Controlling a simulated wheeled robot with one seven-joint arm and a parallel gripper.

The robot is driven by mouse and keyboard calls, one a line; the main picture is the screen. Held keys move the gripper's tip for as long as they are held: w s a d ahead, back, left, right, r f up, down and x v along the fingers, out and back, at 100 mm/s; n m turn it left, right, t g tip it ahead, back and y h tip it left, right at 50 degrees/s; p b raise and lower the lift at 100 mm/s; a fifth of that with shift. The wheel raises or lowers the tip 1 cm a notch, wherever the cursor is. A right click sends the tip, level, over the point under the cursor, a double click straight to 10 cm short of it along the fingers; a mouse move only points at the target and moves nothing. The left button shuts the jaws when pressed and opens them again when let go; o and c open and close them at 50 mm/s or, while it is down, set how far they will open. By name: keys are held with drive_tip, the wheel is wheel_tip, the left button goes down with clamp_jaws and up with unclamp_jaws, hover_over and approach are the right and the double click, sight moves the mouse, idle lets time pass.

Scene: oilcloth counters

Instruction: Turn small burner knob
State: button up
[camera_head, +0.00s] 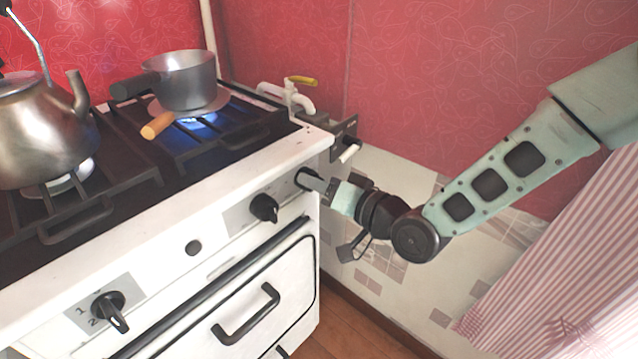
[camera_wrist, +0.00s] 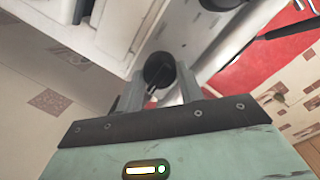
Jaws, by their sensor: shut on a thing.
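My gripper (camera_head: 320,184) reaches in from the right to the front panel of the white stove (camera_head: 170,232). It is shut on the rightmost black burner knob (camera_head: 303,177). In the wrist view, the round dark knob (camera_wrist: 158,68) sits between the two fingers of my gripper (camera_wrist: 159,88). In the head view, the fingers partly hide the knob. Blue flame (camera_head: 198,122) shows at the burner under the small grey saucepan.
Two other black knobs (camera_head: 265,207) (camera_head: 109,308) are on the panel to the left. A grey saucepan (camera_head: 187,80) and a metal kettle (camera_head: 40,130) stand on the grates. An oven handle (camera_head: 250,315) juts out below. A yellow-handled gas valve (camera_head: 301,80) is behind the stove's right corner.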

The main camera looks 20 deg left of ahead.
idle(0.5)
drive_tip(key=o, duration=1)
drive_tip(key=v, duration=1.7)
drive_tip(key=shift+d+p, duration=0.3)
drive_tip(key=shift+p, duration=0.1)
